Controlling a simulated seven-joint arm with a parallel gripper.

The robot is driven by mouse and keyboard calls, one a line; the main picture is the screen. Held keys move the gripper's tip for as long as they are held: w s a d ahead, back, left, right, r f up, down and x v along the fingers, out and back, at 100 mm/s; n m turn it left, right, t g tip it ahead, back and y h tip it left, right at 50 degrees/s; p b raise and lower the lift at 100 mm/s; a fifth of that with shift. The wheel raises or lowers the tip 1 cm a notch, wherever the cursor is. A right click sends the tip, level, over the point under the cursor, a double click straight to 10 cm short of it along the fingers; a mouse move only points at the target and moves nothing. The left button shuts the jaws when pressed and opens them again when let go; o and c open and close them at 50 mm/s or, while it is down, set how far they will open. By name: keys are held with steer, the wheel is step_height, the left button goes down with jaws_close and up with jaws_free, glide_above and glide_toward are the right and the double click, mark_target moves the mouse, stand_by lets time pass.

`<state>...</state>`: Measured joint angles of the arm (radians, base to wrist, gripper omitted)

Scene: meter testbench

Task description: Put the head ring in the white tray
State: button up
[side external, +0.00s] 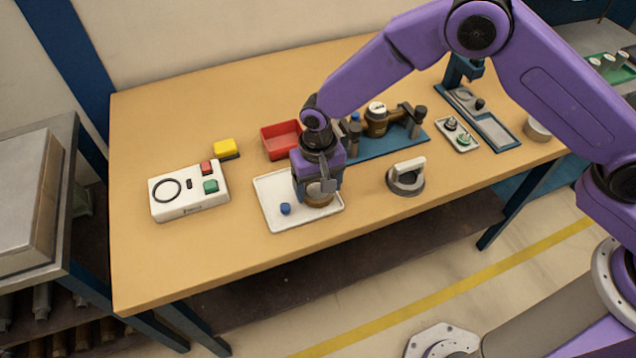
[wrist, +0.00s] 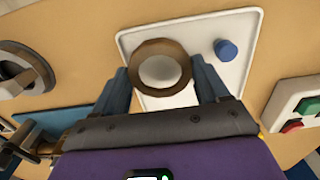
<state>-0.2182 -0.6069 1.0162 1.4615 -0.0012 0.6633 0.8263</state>
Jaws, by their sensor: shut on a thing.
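The head ring is a brown, bronze-coloured ring with a pale round middle. It shows in the wrist view (wrist: 160,45) between my two fingers, and in the side view (side external: 320,200) under my gripper. My gripper (side external: 318,188) points down and is shut on the ring, with one finger on each side in the wrist view (wrist: 161,78). The white tray (side external: 272,188) lies flat on the table, and it also shows in the wrist view (wrist: 195,28). The ring is over the tray's right part in the side view; I cannot tell whether it touches the tray floor.
A small blue cap (side external: 285,209) lies in the tray beside the ring. A red bin (side external: 281,139) stands behind the tray, a white button box (side external: 188,192) to its left, and a grey round fixture with a handle (side external: 406,178) to its right. The front table edge is close.

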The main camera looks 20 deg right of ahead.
steer(key=shift+f, duration=0.55)
steer(key=o, duration=1.1)
step_height(320, 180, up, 13)
steer(key=shift+r, duration=0.1)
